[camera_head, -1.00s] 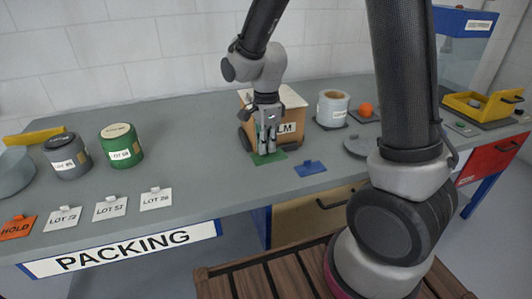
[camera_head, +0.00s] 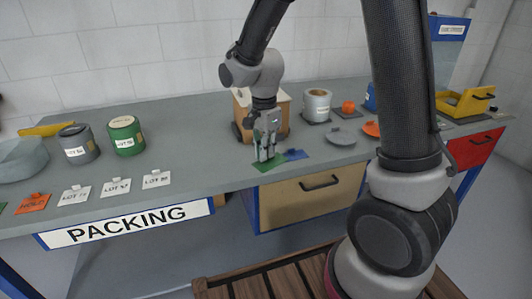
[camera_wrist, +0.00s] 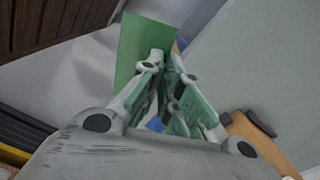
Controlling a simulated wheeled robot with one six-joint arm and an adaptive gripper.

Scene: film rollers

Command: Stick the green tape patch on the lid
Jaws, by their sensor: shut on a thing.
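My gripper (camera_head: 268,157) is shut on the green tape patch (camera_head: 268,168) near the bench's front edge. In the wrist view the flat patch (camera_wrist: 138,45) sticks out past the fingertips (camera_wrist: 165,62). The patch overlaps the bench edge in the head view; its height above it is hard to judge. Lidded pieces are a green can (camera_head: 125,136) with a pale top and a grey can (camera_head: 78,145) with a dark top. A grey disc (camera_head: 342,138) and an orange disc (camera_head: 371,129) lie on the right. I cannot tell which is the task's lid.
A blue patch (camera_head: 296,155) lies right of my gripper. A box (camera_head: 283,106) stands behind it. A white roll (camera_head: 316,105) and an orange ball (camera_head: 349,106) stand at the back right. White lot cards (camera_head: 115,188) line the left front. The bench between cans and box is clear.

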